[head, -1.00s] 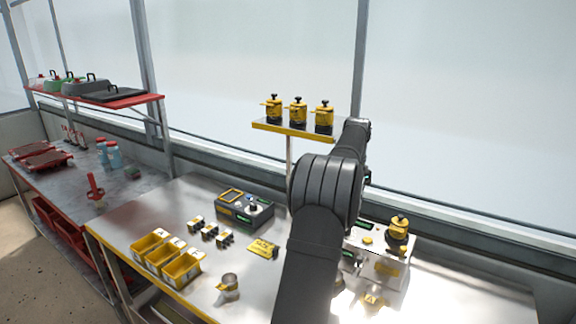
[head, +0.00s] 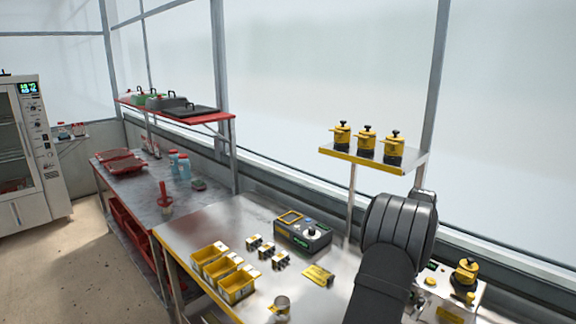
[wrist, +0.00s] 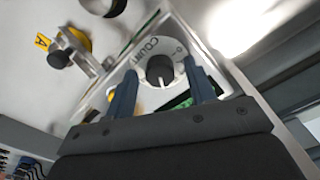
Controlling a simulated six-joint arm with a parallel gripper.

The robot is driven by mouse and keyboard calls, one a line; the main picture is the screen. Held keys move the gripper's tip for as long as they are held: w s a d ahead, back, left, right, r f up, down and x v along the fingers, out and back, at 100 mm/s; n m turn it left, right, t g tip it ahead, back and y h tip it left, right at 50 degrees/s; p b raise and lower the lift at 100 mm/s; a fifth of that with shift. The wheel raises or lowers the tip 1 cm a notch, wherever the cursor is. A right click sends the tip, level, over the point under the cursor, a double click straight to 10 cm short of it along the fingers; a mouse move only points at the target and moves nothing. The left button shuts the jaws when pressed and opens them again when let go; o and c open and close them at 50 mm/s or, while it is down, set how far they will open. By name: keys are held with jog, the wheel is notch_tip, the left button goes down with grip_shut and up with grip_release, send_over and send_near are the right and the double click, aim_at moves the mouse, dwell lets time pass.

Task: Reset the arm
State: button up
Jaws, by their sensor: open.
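My arm rises at the right of the head view and hides part of the bench there; my gripper's fingers do not show in that view. In the wrist view my gripper (wrist: 166,92) is open, its two blue fingers apart with nothing gripped. Beyond and between the fingers is a black knob (wrist: 160,70) on a pale panel marked COUNT. I cannot tell whether the fingers touch the panel. The white machine (head: 444,300) stands partly behind my arm, with a yellow-and-black canister (head: 466,272) on it.
A shelf (head: 362,160) with three yellow canisters stands behind the bench. Yellow bins (head: 238,287), a control box (head: 303,234), small blocks and a metal cup (head: 281,304) are on the steel bench (head: 205,222). A second bench (head: 140,190) and a white cabinet (head: 32,150) are at left.

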jog(key=shift+r, duration=0.1)
notch_tip(320, 180, up, 11)
notch_tip(320, 180, down, 12)
jog(key=shift+r, duration=0.25)
jog(key=shift+r+n, duration=0.15)
jog(key=shift+n, duration=0.55)
jog(key=n, duration=2)
jog(key=shift+n, duration=0.3)
